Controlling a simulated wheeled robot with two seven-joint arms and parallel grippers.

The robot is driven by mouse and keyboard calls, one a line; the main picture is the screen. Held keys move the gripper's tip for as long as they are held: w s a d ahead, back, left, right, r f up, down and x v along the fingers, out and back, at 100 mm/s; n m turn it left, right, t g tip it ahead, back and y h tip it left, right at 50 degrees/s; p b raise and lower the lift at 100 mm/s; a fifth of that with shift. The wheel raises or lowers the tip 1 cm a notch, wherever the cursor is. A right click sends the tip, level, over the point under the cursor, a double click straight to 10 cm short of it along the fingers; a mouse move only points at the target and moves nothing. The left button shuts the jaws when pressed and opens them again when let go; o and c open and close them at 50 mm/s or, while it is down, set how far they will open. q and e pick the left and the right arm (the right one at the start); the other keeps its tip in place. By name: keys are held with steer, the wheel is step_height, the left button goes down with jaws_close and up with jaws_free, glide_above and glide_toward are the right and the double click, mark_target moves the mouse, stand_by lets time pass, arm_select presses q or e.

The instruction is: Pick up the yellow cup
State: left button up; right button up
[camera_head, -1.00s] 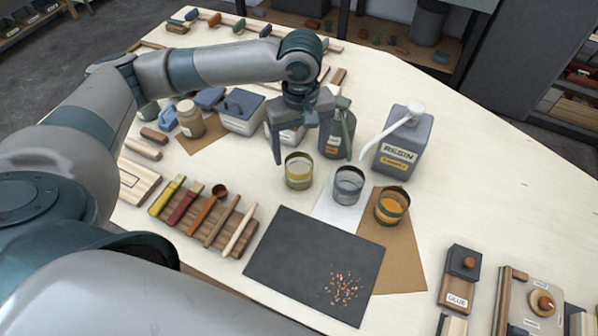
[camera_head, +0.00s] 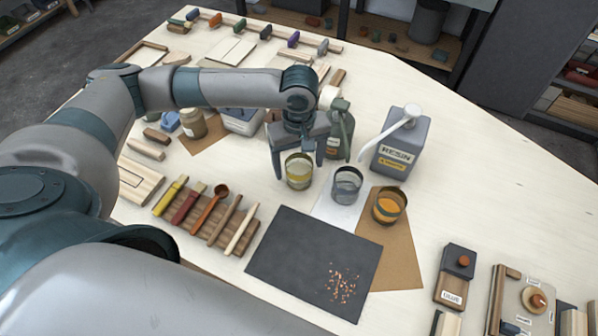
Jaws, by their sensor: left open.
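The yellow cup (camera_head: 299,172) is a small clear cup with yellow contents, upright on the pale table, left of a grey cup (camera_head: 347,185) and an orange cup (camera_head: 389,206). My left gripper (camera_head: 298,166) points down at the yellow cup. Its jaws are open, one finger to the cup's left and one to its right. I cannot tell whether either finger touches the cup. My right gripper is not in view.
A green bottle (camera_head: 341,132) stands close behind the gripper, and a resin jug (camera_head: 402,143) stands to its right. A tool rack (camera_head: 190,222) lies to the left. A dark mat (camera_head: 292,250) lies in front.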

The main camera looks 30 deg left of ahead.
arm_select(q)
steer(key=shift+f, duration=0.15)
steer(key=shift+c, duration=0.3)
steer(key=c, duration=1.4)
steer(key=shift+r+b, duration=0.45)
steer(key=shift+r, duration=0.3)
step_height(320, 180, up, 2)
steer(key=shift+r+b, duration=0.2)
steer(key=shift+b, duration=0.35)
steer(key=s+d+r, duration=0.2)
steer(key=s, duration=0.1)
steer(key=s+d+r+b, duration=0.1)
steer(key=s+d+r, duration=0.1)
steer(key=s, duration=0.1)
steer(key=s+d+r+b, duration=0.1)
steer(key=s+d+r, duration=0.2)
steer(key=shift+s+r, duration=0.1)
steer(key=shift+s, duration=0.05)
